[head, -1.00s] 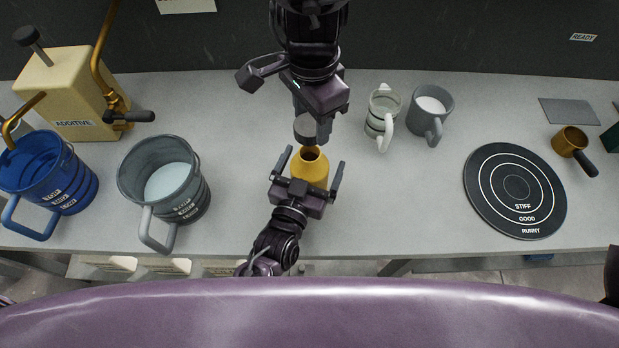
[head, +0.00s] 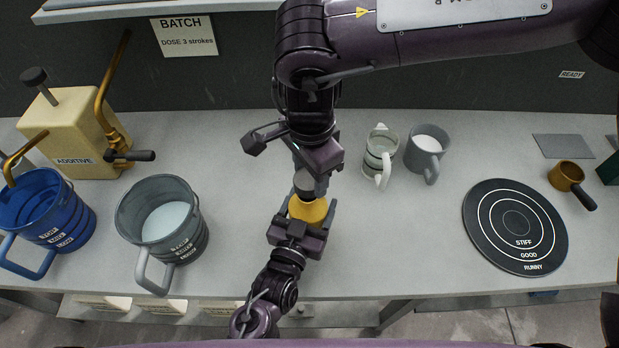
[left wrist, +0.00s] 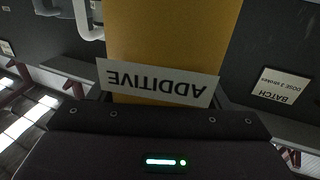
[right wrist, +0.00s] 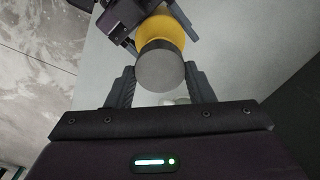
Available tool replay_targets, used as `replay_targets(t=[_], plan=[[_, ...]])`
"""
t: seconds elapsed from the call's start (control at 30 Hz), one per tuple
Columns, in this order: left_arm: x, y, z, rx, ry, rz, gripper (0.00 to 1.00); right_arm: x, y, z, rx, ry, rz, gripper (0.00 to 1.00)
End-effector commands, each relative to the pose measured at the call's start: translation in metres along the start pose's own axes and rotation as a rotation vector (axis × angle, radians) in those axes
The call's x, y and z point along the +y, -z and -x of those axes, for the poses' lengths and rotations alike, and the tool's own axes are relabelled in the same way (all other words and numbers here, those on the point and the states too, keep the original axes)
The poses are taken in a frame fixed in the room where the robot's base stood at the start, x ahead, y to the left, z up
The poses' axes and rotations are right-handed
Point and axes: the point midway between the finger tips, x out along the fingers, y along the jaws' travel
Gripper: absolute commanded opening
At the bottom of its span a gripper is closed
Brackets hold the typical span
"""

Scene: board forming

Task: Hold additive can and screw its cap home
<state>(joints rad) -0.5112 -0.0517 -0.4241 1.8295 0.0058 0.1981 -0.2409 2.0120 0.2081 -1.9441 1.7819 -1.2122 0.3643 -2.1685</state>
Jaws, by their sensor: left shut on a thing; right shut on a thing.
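The yellow additive can (head: 308,211) stands near the front middle of the counter, its label (left wrist: 158,82) upside down in the left wrist view. My left gripper (head: 306,218) is shut around the can's body from the front. The dark grey cap (head: 304,184) is at the can's mouth and hides the opening. It also shows in the right wrist view (right wrist: 161,69), in line with the can (right wrist: 163,31). My right gripper (head: 307,171) is shut on the cap from above. I cannot tell how far the cap is seated on the neck.
On the left are a grey jug (head: 140,218), a blue jug (head: 72,232) and the cream additive dispenser (head: 75,125). Behind right stand a glass mug (head: 374,160) and a grey mug (head: 422,158). A black ringed disc (head: 485,240) lies right. The counter between can and disc is clear.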

Motion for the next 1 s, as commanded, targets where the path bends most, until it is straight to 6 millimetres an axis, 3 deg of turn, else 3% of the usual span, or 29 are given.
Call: replay_targets(t=[0.13, 0.67, 1.0], plan=[[0.0, 0.001, 0.0, 0.002, 0.0, 0.0, 0.3, 0.0, 0.0, -0.013, 0.0, 0.0, 0.0, 0.27], [0.0, 0.001, 0.0, 0.002, 0.0, 0.0, 0.3, 0.0, 0.0, -0.014, 0.0, 0.001, 0.0, 0.27], [0.0, 0.001, 0.0, 0.002, 0.0, 0.0, 0.3, 0.0, 0.0, -0.031, -0.001, 0.0, -0.007, 0.26]])
